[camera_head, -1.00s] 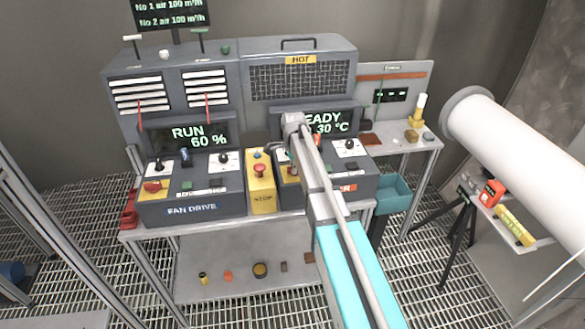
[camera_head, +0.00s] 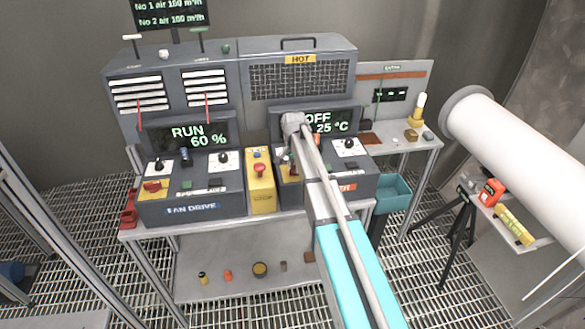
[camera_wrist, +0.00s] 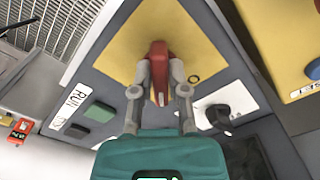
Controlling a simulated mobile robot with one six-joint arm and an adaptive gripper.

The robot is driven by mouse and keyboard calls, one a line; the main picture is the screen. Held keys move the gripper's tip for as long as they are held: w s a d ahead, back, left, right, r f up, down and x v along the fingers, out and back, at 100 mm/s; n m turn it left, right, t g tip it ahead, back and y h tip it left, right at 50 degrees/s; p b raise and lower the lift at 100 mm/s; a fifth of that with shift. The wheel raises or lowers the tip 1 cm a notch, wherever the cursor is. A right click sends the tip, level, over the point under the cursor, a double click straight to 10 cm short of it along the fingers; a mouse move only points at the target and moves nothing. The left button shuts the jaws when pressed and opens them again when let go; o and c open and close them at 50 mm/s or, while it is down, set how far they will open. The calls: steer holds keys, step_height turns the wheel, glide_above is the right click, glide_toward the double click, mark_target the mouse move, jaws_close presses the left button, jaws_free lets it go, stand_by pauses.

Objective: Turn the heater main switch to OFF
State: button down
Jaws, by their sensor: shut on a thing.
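The heater main switch is a red handle (camera_wrist: 158,72) on a yellow plate (camera_wrist: 122,45) in the wrist view. My gripper (camera_wrist: 160,90) is shut on the red handle, one finger on each side. My gripper (camera_head: 290,160) shows only partly there, low over the panel. The heater display (camera_head: 325,122) reads OFF and 25 °C. A black knob (camera_wrist: 218,115) and a green button (camera_wrist: 99,112) sit beside the plate in the wrist view.
The yellow STOP box (camera_head: 261,190) stands just left of the heater panel. The fan drive panel (camera_head: 192,208) reads RUN 60 %. A large white pipe (camera_head: 520,150) is at the right.

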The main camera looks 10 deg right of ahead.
steer(key=n, duration=0.4)
steer(key=shift+d+n, duration=0.1)
steer(key=shift+n, duration=0.2)
steer(key=shift+d+n, duration=0.1)
steer(key=shift+n, duration=1.8)
steer(key=c, duration=0.6)
jaws_free()
steer(key=shift+c, duration=0.2)
steer(key=shift+s, duration=0.15)
